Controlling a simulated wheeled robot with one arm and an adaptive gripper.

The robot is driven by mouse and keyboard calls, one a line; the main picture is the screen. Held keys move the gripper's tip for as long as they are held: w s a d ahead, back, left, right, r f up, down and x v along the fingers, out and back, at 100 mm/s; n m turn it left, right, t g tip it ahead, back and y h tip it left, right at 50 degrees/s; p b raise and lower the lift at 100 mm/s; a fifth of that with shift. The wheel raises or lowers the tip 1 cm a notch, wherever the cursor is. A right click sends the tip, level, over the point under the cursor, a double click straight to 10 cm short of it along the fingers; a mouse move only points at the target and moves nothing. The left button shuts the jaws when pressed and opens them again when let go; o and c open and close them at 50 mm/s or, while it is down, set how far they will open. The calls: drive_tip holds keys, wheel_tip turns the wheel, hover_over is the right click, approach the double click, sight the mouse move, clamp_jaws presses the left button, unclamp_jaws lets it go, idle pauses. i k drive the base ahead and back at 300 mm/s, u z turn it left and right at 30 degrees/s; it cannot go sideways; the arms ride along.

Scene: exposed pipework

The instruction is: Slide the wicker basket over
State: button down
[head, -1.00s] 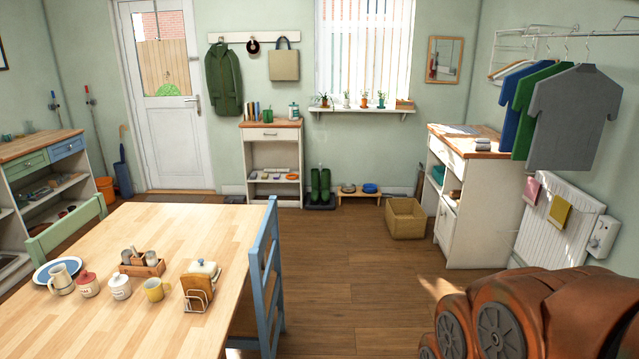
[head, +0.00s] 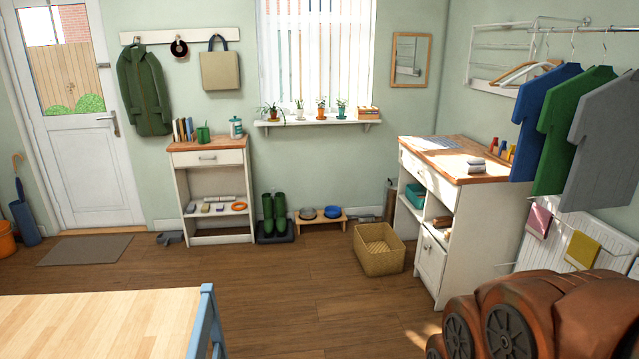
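The wicker basket (head: 379,262) is a tan, woven, open-topped box. It stands on the wooden floor below the window, just left of the white cabinet (head: 458,222). I see no contents in it beyond its woven bottom. My folded arm, orange-brown with dark round joints, fills the lower right corner of the head view. My gripper is not in view, and the basket is well ahead of the arm, untouched.
A low wooden stand with bowls (head: 320,219) and green boots (head: 274,215) are behind and left of the basket. The wooden table (head: 95,325) and blue chair (head: 206,325) take the lower left. Open floor (head: 310,285) lies in front of the basket.

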sight(378, 249)
drive_tip(key=z, duration=0.15)
drive_tip(key=i, duration=1.7)
drive_tip(key=z, duration=0.15)
drive_tip(key=i, duration=3.2)
drive_tip(key=u, duration=0.05)
